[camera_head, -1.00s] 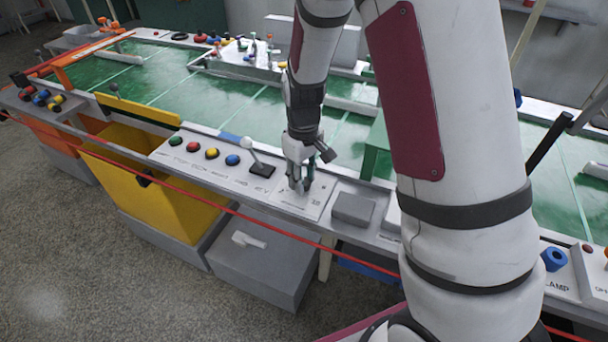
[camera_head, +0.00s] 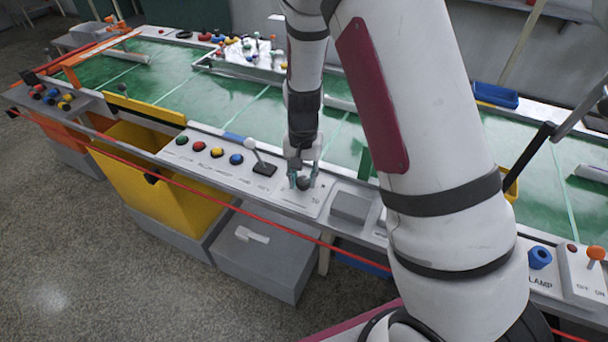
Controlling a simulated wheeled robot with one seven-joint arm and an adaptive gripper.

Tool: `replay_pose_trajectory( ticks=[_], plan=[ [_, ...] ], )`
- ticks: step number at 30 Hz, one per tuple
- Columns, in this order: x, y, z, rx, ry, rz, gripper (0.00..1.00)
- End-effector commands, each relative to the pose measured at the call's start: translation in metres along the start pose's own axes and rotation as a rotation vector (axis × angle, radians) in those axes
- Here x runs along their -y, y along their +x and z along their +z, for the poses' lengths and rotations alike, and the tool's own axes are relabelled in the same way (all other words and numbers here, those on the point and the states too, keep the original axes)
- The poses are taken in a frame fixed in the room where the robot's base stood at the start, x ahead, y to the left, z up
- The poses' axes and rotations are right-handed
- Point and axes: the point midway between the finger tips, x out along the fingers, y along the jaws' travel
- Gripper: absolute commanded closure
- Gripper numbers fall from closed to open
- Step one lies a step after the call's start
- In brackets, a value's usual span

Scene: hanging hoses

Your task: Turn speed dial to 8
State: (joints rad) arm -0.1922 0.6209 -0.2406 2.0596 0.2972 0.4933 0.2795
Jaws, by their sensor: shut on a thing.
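The speed dial (camera_head: 303,184) is a small dark knob on a white control panel (camera_head: 316,200) at the front edge of the green table. My gripper (camera_head: 304,182) points down onto the panel, with one finger on each side of the knob, shut on it. Small marks show on the panel around the dial, with a number at its lower right that looks like 10. The dial's pointer and its setting are too small to make out.
Left of the dial are a lever with a white ball (camera_head: 256,150) and several coloured buttons (camera_head: 218,152). A grey block (camera_head: 349,207) sits just right. A red cord (camera_head: 235,212) runs along the front. A blue lamp knob (camera_head: 540,258) and an orange-topped switch (camera_head: 595,255) are at right.

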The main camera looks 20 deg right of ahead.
Motion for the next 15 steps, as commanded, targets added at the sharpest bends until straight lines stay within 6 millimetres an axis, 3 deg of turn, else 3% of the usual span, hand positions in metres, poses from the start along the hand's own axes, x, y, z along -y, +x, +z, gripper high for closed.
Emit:
replay_pose_trajectory(
  ticks=[15],
  plan=[
    [0.0008,-0.0010,0.0001,-0.001,0.392,0.000,0.97]
  ],
)
